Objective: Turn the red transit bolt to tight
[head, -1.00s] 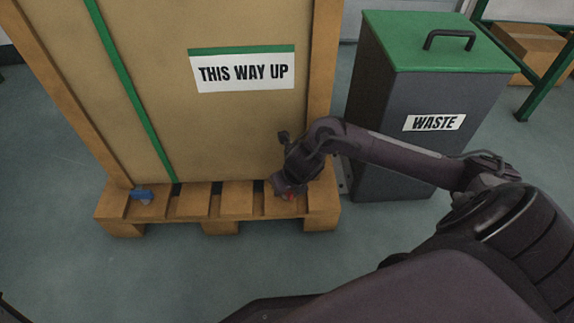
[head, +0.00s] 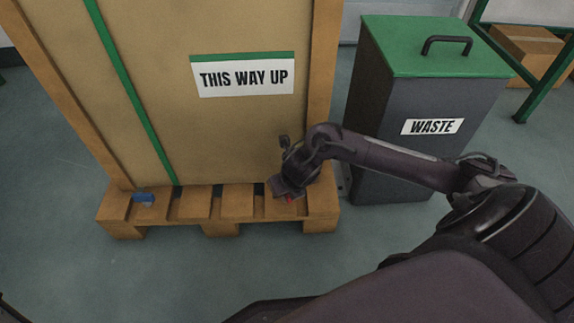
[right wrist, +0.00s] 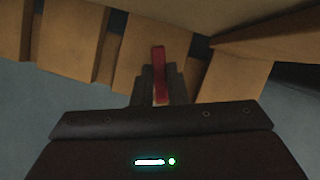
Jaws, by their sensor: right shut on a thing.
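The red transit bolt (head: 290,199) is at the right end of the wooden pallet, mostly hidden by my right gripper (head: 286,194). In the right wrist view the bolt's red bar (right wrist: 158,60) stands between the two dark fingers of my right gripper (right wrist: 159,85). The fingers are shut on it, and its far end sticks out past them. The bolt's base and any tight mark are hidden. My left gripper is not in view.
A large crate (head: 222,135) marked THIS WAY UP stands on the pallet (head: 222,229). A blue fitting (head: 143,197) is at the pallet's left end. Floor in front is clear.

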